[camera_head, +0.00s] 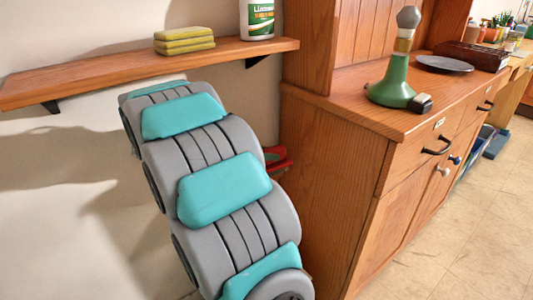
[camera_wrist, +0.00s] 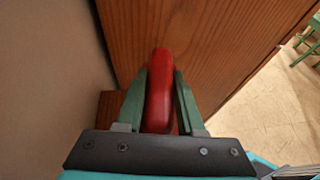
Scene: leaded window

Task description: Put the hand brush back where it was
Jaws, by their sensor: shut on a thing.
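A red, rounded object, which looks like the handle of the hand brush (camera_wrist: 159,88), lies between the two green fingers of my gripper (camera_wrist: 160,80) in the wrist view. My gripper is shut on it, and the handle points away from the wrist. In the head view a small red part of it (camera_head: 278,158) shows beside the cabinet's side, behind my arm. The bristles cannot be made out.
A wooden cabinet (camera_head: 318,180) stands right of my arm; its side also fills much of the wrist view (camera_wrist: 220,45). A wall shelf (camera_head: 90,80) holds yellow sponges (camera_head: 184,40) and a white bottle (camera_head: 257,18). A green-based object (camera_head: 391,86) stands on the cabinet.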

